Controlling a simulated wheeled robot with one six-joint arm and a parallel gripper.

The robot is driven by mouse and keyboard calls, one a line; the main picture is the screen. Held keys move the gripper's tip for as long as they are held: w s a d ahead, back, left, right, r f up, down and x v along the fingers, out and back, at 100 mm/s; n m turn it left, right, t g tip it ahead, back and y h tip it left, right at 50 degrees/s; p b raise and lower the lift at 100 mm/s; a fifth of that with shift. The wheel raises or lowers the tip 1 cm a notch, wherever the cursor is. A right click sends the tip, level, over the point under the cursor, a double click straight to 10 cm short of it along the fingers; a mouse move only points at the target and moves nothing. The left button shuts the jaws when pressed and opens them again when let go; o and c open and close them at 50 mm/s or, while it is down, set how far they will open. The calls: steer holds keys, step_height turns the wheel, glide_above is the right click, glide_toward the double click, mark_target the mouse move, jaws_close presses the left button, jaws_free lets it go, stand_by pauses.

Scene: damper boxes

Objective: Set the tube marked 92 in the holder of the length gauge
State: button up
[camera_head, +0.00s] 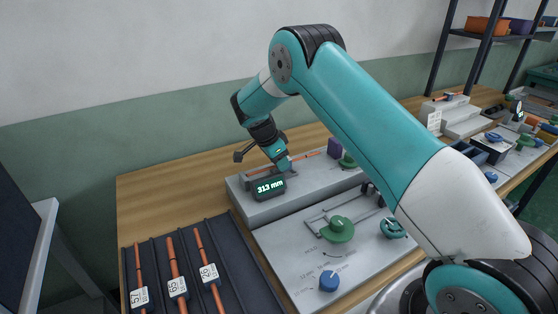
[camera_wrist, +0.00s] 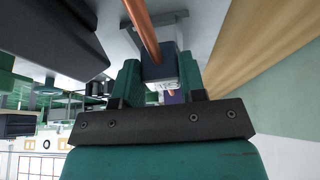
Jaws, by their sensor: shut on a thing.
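The length gauge (camera_head: 240,208) is a long grey block with a dark display (camera_head: 269,187) reading 313 mm. My gripper (camera_head: 284,168) is low over the gauge, just behind the display. A copper tube (camera_head: 308,156) runs along the top of the gauge on both sides of my gripper. In the wrist view, my gripper (camera_wrist: 160,82) is shut on the dark block of the copper tube (camera_wrist: 143,26). The block's white label (camera_wrist: 164,86) is partly hidden and its number is unreadable. I cannot tell whether the tube touches the holder, which is largely hidden.
A dark rack (camera_head: 235,262) at front left holds tubes tagged 57, 65 and 26. A purple block (camera_head: 334,147) stands at the gauge's right part. A grey panel with a green knob (camera_head: 338,229) and a blue knob (camera_head: 329,281) lies in front. Bare wood (camera_head: 165,200) is free at left.

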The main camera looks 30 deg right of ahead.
steer(key=shift+f+b, duration=0.65)
steer(key=shift+f, duration=0.15)
stand_by(0.4)
steer(key=o, duration=1)
steer(key=shift+o, duration=0.2)
steer(key=shift+s+f, duration=0.1)
steer(key=v, duration=1.7)
steer(key=shift+w+a+r, duration=0.15)
steer(key=shift+w+r, duration=0.05)
steer(key=shift+r, duration=0.15)
